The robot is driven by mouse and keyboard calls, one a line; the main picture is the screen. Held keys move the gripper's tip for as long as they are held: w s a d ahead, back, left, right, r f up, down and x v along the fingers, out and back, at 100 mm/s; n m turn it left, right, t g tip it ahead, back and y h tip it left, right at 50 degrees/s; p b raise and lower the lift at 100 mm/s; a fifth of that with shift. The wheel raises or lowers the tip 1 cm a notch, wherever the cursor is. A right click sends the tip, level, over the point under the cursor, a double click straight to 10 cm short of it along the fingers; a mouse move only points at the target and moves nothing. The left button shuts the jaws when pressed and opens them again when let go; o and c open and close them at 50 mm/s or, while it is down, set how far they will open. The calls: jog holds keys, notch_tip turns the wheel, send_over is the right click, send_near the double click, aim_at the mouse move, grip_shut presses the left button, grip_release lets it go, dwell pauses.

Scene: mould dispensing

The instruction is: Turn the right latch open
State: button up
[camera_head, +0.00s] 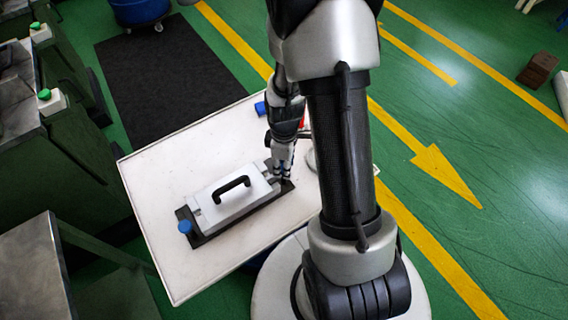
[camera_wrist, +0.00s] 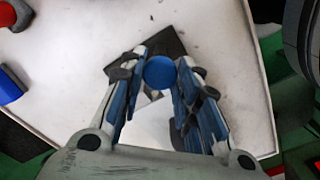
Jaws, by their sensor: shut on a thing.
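The mould is a white block (camera_head: 228,204) with a black handle (camera_head: 232,186) on a dark base plate (camera_head: 205,238), lying on a white table. A left latch with a blue knob (camera_head: 185,227) shows at its left end in the head view. My gripper (camera_head: 282,174) is at the mould's right end and hides the latch there. In the wrist view my gripper (camera_wrist: 161,66) has its fingers on both sides of the blue knob of the right latch (camera_wrist: 160,73) and is shut on it. The latch's arm below the knob cannot be made out.
The white table top (camera_head: 150,175) is clear left of the mould. A blue object (camera_head: 260,108) and a red object (camera_head: 301,123) stand near the table's far right, beside my arm. Machines (camera_head: 50,150) line the left side.

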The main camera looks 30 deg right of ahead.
jog(key=shift+m, duration=0.4)
jog(key=shift+c, duration=0.3)
jog(key=m, duration=0.4)
jog(key=shift+p, duration=0.35)
jog(key=m, duration=0.4)
jog(key=shift+m, duration=0.3)
jog(key=m, duration=0.4)
jog(key=shift+p, duration=0.4)
jog(key=m, duration=0.4)
jog(key=shift+m, duration=0.4)
jog(key=o, duration=1.1)
jog(key=shift+r, duration=0.1)
